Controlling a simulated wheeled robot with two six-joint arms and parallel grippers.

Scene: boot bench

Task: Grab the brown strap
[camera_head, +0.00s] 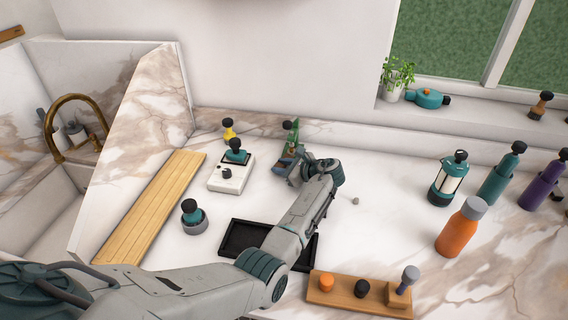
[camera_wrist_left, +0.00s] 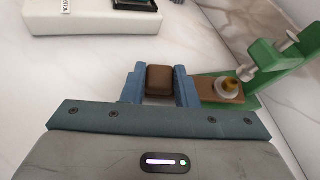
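In the left wrist view a small, rounded brown piece (camera_wrist_left: 160,80), which looks like the brown strap, sits between the two blue fingers of my left gripper (camera_wrist_left: 161,88). It fills the gap, with a finger against each side, so the gripper appears shut on it. In the head view my left gripper (camera_head: 291,170) is low over the counter beside a green stand (camera_head: 292,136); the brown piece is too small or hidden to make out there. My right gripper is not in view.
The green stand (camera_wrist_left: 278,68) is close right of the fingers. A white box (camera_head: 232,174) stands left, a black tray (camera_head: 243,236) lies under my arm, and a wooden holder (camera_head: 338,292) is in front. Bottles, including an orange one (camera_head: 461,228), stand right.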

